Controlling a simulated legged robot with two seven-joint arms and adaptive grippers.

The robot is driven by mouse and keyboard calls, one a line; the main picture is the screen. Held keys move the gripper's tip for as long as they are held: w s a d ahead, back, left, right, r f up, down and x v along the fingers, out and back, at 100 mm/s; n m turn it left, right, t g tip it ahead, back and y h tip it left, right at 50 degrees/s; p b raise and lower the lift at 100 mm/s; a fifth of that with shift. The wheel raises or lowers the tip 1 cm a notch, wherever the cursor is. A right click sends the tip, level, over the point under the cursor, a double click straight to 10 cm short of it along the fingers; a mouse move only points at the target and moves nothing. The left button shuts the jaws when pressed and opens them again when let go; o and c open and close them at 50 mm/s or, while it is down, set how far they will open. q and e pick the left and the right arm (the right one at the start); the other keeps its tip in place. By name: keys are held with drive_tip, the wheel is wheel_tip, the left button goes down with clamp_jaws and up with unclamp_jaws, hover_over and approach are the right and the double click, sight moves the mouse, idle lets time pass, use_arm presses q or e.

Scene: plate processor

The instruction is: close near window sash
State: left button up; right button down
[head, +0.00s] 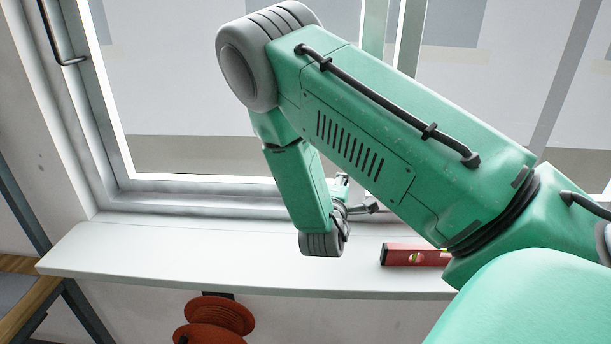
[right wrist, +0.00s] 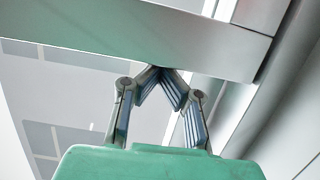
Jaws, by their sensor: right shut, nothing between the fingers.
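The window sash (head: 108,110) shows in the head view as a pale frame at the left, with a dark bar handle (head: 68,60) on its upright. Two pale uprights (head: 411,40) stand behind my right arm; I cannot tell which sash they belong to. My right gripper (head: 372,208) is low by the window's bottom rail, partly hidden by my arm. In the right wrist view its fingers (right wrist: 163,72) are shut and empty, with the tips at the lower edge of a pale frame bar (right wrist: 130,38). I cannot tell whether they touch it. My left gripper is not in view.
A white sill (head: 180,252) runs below the window. A red spirit level (head: 412,255) lies on it, partly behind my right arm. An orange reel (head: 215,318) is below the sill. Shelving (head: 30,290) stands at the left. The sill's left part is clear.

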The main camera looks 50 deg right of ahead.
sight(371, 195)
drive_tip(key=s+d, duration=0.5)
drive_tip(key=shift+s+f, duration=0.1)
drive_tip(key=shift+s, duration=0.15)
drive_tip(key=shift+a, duration=0.2)
drive_tip(key=shift+s, duration=0.1)
